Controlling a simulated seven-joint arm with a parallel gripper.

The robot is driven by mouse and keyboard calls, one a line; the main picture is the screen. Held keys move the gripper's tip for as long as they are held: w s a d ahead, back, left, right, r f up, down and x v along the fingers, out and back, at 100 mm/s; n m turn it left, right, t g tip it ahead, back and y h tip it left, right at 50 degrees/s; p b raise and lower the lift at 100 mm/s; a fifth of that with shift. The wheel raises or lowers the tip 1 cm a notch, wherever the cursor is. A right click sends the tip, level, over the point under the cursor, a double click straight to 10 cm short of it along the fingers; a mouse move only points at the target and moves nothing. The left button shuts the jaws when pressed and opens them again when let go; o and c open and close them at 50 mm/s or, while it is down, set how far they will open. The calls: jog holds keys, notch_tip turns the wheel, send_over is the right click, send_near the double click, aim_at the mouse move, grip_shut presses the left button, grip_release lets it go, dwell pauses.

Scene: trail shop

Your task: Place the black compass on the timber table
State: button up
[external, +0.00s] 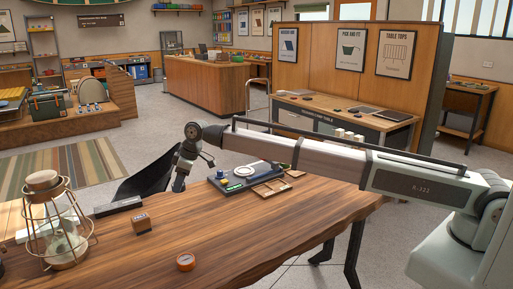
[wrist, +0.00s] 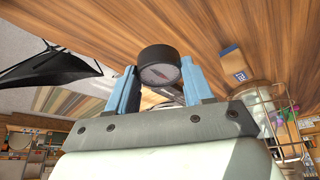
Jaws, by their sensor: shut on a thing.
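My gripper (wrist: 158,70) has blue fingers and is shut on the black compass (wrist: 158,62), a short round black case with a dial facing the wrist camera. In the external view my gripper (external: 178,186) hangs down near the far edge of the timber table (external: 230,232). The compass cannot be made out clearly there. The brown wood-grain tabletop also shows in the wrist view (wrist: 210,25). Whether the compass touches the table cannot be told.
On the table stand a wire lantern (external: 62,232), a small wooden block (external: 141,223), a dark bar (external: 118,206) and an orange round item (external: 186,262). A dark tray (external: 222,187) with small items and a wooden compartment box (external: 271,188) lie farther right. The front middle is mostly clear.

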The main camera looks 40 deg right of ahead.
jog(key=shift+r, duration=1.35)
jog(key=shift+d+m, duration=0.1)
jog(key=shift+m, duration=0.6)
jog(key=s+d+f+m+t+h, duration=0.1)
jog(key=s+d+f+m, duration=0.15)
jog(key=s+d, duration=0.85)
jog(key=s+d+m, duration=0.1)
jog(key=d, duration=0.9)
jog(key=s+d+f+m+h, duration=0.1)
jog(key=d+m, duration=0.1)
jog(key=d, duration=0.9)
jog(key=s+d+f+m, duration=0.1)
jog(key=d, duration=0.9)
jog(key=shift+d+m+t+h, duration=0.2)
jog(key=shift+m+t+h, duration=0.1)
jog(key=shift+m+t, duration=0.1)
jog(key=d+m, duration=0.1)
jog(key=d, duration=0.9)
jog(key=d+m+h, duration=0.1)
jog(key=d, duration=0.4)
jog(key=shift+w+d+f+m, duration=0.2)
jog(key=shift+w+d+m, duration=0.05)
jog(key=shift+d+m, duration=0.1)
notch_tip(320, 180, up, 3)
send_over(297, 173)
jog(key=shift+w+d+f, duration=0.1)
jog(key=shift+w+f, duration=0.05)
jog(key=shift+f, duration=3.3)
jog(key=shift+f, duration=0.3)
